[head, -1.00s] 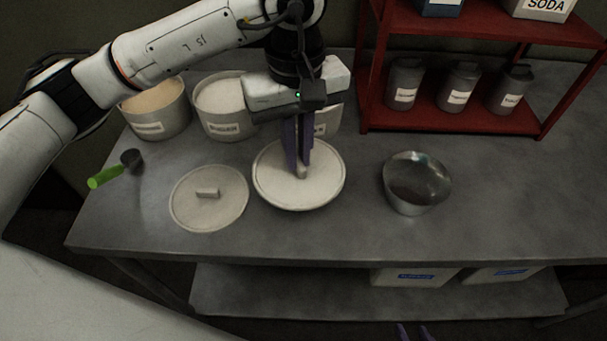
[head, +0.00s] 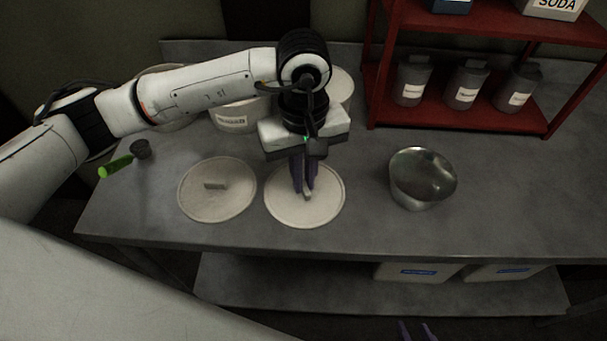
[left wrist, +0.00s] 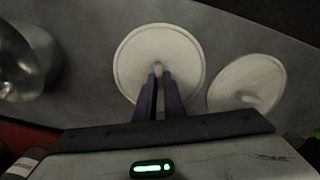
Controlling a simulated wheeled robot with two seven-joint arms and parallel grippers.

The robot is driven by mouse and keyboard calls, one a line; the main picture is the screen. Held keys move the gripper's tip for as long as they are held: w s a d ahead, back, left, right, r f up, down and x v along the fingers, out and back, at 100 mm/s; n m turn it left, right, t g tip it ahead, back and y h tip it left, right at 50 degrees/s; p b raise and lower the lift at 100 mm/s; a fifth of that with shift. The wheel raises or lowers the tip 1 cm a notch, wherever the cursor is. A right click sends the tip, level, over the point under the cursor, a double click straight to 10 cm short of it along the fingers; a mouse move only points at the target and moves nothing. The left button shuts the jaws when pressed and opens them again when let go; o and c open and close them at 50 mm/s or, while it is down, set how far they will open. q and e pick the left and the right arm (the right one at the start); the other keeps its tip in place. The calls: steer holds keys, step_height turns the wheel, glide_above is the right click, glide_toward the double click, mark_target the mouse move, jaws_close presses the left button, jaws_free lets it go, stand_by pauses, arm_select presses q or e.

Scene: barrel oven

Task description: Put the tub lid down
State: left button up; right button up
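The round, pale tub lid (head: 325,207) lies flat at the table's surface, right of a second similar lid (head: 230,203); whether it touches the table or hovers just above I cannot tell. My left gripper (head: 304,190) points down with its purple fingers closed around the lid's small handle. In the left wrist view, the lid (left wrist: 130,65) shows beyond the fingertips, with the handle between them, and the second lid (left wrist: 258,78) is to its right. My right gripper (head: 416,331) shows only its purple fingertips, apart and empty, at the bottom edge.
A metal bowl (head: 421,190) stands to the right. White tubs (head: 233,118) stand behind, partly hidden by my left arm. A green-handled scoop (head: 117,166) lies at the left. A red shelf (head: 455,113) with grey canisters is at the back right. The table's right front is clear.

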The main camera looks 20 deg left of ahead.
mark_target(304, 184)
arm_select(q)
steer(key=o, duration=0.4)
steer(key=shift+o, duration=0.2)
steer(key=shift+r+p, duration=0.3)
steer(key=shift+p, duration=0.1)
step_height(304, 184, up, 12)
steer(key=b, duration=0.1)
steer(key=shift+f+b, duration=0.15)
steer(key=shift+b, duration=0.25)
